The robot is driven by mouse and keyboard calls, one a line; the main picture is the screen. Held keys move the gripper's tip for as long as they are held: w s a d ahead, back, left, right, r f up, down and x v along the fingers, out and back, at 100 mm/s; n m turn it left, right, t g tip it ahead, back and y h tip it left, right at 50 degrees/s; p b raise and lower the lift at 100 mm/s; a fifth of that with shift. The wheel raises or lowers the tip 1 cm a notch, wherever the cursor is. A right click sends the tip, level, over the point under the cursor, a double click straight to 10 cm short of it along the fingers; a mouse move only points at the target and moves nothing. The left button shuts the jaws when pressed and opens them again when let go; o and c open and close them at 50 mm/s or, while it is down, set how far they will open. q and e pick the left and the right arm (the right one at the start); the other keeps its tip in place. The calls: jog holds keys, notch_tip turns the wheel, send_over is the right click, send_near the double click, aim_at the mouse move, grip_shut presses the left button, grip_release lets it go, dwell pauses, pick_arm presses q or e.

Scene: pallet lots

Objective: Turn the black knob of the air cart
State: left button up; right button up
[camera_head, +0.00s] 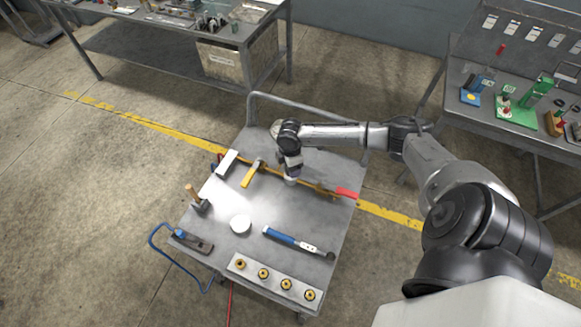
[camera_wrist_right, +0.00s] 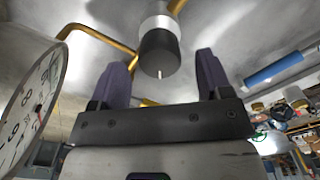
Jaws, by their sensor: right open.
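The cart (camera_head: 268,205) stands in the middle of the head view, with a brass pipe (camera_head: 263,167) running across its top to a red part (camera_head: 346,193) at the right. In the right wrist view the black knob (camera_wrist_right: 158,54) sits below a pale collar on the brass pipe (camera_wrist_right: 104,38). A round dial gauge (camera_wrist_right: 34,105) shows at the left edge. My right gripper (camera_wrist_right: 162,62) is open, a finger on each side of the knob, with gaps visible. In the head view my right gripper (camera_head: 290,165) is over the pipe and hides the knob. My left gripper is not in view.
Benches stand behind (camera_head: 160,45) and at right (camera_head: 462,70).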

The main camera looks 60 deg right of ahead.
notch_tip(320, 180, up, 11)
dwell(0.4)
dwell(0.7)
